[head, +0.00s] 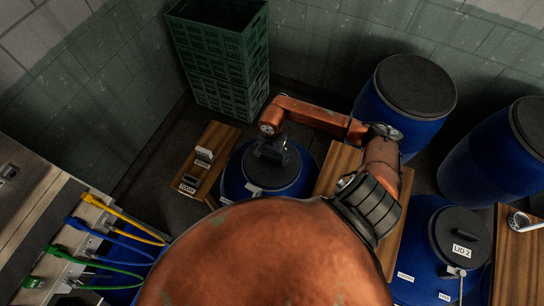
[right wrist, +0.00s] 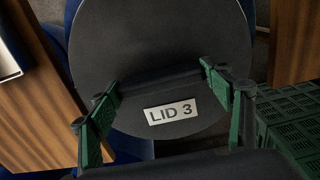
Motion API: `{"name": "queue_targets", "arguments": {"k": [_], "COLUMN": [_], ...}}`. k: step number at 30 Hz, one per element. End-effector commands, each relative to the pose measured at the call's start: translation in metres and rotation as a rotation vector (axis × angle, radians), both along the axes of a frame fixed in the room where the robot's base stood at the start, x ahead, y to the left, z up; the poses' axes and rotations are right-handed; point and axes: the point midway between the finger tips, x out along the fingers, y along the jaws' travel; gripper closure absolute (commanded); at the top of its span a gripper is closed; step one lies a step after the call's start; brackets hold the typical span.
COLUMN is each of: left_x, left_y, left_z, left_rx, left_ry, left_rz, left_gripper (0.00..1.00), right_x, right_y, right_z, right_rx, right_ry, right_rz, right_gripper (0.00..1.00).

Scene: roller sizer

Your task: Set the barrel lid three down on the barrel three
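Barrel lid three is a dark round lid (right wrist: 160,30) with a white "LID 3" label (right wrist: 172,112) and a raised handle bar (right wrist: 160,86). In the head view the lid (head: 262,178) is over the blue barrel three (head: 232,184), whose rim shows around it. I cannot tell whether the lid is seated or slightly above. My right gripper (right wrist: 160,92) has its green fingers at both ends of the handle bar, seemingly touching it; it also shows in the head view (head: 272,160). My left gripper is not in view.
Wooden boards (head: 212,150) stand left and right of the barrel. Green crates (head: 225,60) are stacked behind. Closed blue barrels (head: 385,115) stand at back right. Another barrel with the "LID 2" lid (head: 460,225) is at right. Coloured cables (head: 120,225) are at left.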

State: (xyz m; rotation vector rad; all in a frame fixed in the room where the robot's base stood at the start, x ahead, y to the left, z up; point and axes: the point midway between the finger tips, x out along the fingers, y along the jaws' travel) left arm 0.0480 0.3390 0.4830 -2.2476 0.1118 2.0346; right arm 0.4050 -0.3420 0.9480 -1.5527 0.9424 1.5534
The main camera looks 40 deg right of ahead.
Motion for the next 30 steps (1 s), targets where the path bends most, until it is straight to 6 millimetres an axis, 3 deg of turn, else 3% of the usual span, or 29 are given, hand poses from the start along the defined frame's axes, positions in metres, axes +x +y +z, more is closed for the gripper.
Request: {"name": "queue_targets", "arguments": {"k": [7, 20, 23, 30], "left_x": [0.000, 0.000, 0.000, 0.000], "left_y": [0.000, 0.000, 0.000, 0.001], "left_z": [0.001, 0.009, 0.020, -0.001], "left_rx": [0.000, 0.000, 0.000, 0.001], "left_ry": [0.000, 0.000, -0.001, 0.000], "left_rz": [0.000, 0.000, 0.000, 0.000], "left_gripper": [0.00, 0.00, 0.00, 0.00], "right_x": [0.000, 0.000, -0.001, 0.001], "right_y": [0.000, 0.000, 0.000, -0.002], "right_z": [0.001, 0.007, 0.016, 0.065], "right_rx": [0.000, 0.000, 0.001, -0.006], "right_ry": [0.000, 0.000, 0.002, -0.004], "right_rz": [-0.001, -0.002, -0.003, 0.002], "right_gripper": [0.11, 0.11, 0.11, 0.11]}}
